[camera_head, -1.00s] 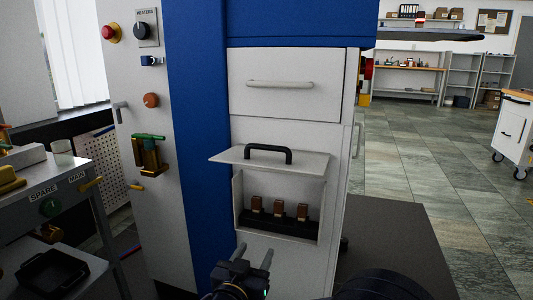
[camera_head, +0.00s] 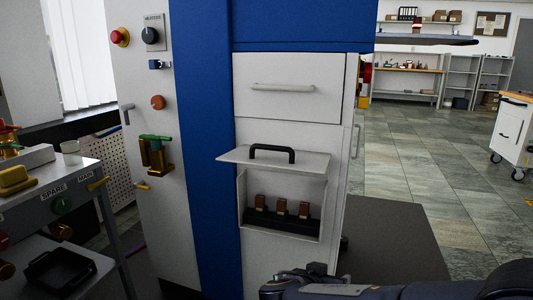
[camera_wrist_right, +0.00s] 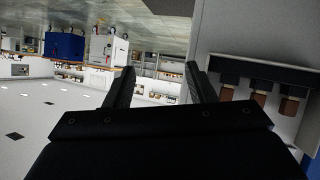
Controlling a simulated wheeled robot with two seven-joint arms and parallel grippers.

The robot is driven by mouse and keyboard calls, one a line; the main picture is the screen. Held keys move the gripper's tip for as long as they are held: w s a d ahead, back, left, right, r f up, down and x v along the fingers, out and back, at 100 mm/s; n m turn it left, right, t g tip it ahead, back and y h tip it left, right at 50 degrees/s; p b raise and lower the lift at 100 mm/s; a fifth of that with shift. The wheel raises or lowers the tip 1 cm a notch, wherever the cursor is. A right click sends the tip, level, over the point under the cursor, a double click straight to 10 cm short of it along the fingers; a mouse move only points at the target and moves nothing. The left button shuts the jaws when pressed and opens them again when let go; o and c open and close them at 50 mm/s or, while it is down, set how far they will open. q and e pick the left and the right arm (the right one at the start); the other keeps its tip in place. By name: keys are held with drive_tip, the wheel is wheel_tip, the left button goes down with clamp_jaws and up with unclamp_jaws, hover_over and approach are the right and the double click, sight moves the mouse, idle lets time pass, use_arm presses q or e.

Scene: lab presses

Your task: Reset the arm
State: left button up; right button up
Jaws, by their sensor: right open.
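My right gripper is open and empty, its two black fingers apart in the right wrist view (camera_wrist_right: 160,88). My right arm (camera_head: 390,285) crosses the lower right of the head view, below and in front of the press cabinet. Its compartment has a raised white flap (camera_head: 225,157) with a black handle (camera_head: 272,152). Inside, several brown-topped blocks (camera_head: 282,207) stand in a dark holder (camera_head: 280,222); they also show at the right of the wrist view (camera_wrist_right: 287,107). My left gripper is not in view.
A closed drawer (camera_head: 290,100) sits above the compartment. The cabinet's left face carries a red button (camera_head: 120,37), a green-handled brass valve (camera_head: 156,155) and knobs. A grey cart (camera_head: 55,190) with a black tray (camera_head: 60,270) stands left.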

drive_tip(key=s+d+f+g+y+p, duration=0.1)
drive_tip(key=s+d+f+g+y, duration=0.15)
drive_tip(key=s+d, duration=0.45)
drive_tip(key=s+d+f+g+y, duration=0.1)
drive_tip(key=s+d+g+y, duration=0.3)
drive_tip(key=s, duration=0.5)
drive_tip(key=s+a+r+n+t+y+p, duration=0.1)
drive_tip(key=s+a+n+y, duration=0.15)
drive_tip(key=s, duration=0.25)
drive_tip(key=s+a+r+n+t+y, duration=0.1)
drive_tip(key=s+a+t+y, duration=0.15)
drive_tip(key=s, duration=0.25)
wheel_tip(320, 180, up, 38)
drive_tip(key=g+p, duration=0.1)
drive_tip(key=p, duration=3.7)
drive_tip(key=shift+w+d, duration=0.2)
drive_tip(key=shift+d, duration=0.15)
